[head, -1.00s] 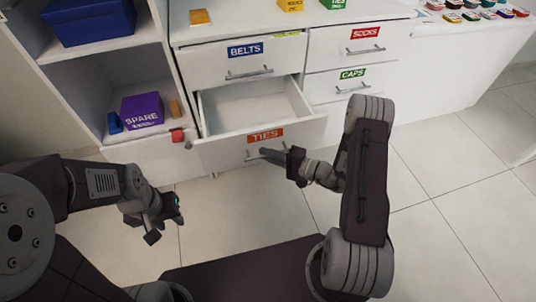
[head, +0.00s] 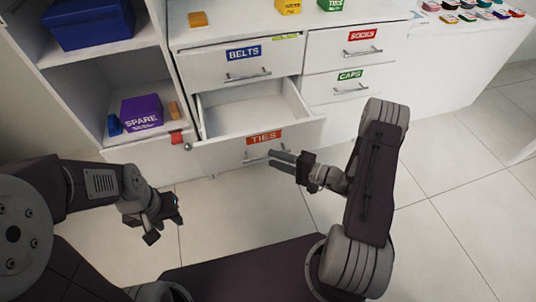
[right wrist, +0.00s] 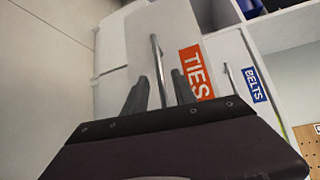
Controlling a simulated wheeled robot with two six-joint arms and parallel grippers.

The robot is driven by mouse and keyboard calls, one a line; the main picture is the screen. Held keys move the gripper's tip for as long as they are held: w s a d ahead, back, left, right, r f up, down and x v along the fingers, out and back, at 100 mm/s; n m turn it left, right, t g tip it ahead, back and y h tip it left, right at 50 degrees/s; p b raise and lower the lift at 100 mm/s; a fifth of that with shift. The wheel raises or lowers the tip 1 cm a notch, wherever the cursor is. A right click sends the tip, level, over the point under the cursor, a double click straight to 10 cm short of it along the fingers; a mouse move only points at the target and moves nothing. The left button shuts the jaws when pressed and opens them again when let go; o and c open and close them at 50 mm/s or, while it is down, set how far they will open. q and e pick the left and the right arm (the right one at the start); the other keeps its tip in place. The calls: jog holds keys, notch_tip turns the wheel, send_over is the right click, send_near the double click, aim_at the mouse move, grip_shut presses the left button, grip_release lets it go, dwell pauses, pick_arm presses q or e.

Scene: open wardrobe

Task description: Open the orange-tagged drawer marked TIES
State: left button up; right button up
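The TIES drawer (head: 222,153), white with an orange tag (head: 264,137), is pulled out below the BELTS drawer. Its inside looks empty. Its metal bar handle (head: 252,158) is partly hidden by my right gripper. My right gripper (head: 275,161) is open at the handle's right part. In the right wrist view the handle bar (right wrist: 157,65) runs between its two spread fingers (right wrist: 160,90), with no finger clearly closed on it. My left gripper (head: 166,228) hangs empty over the floor left of the drawer, fingers apart.
The BELTS (head: 243,53), SOCKS (head: 363,35) and CAPS (head: 350,75) drawers are shut. A purple SPARE box (head: 142,112) and a blue box (head: 88,22) stand on shelves at left. The floor in front is clear.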

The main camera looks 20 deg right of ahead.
jog(key=p+v, duration=0.1)
jog(key=v, duration=0.4)
jog(key=shift+s+d, duration=0.1)
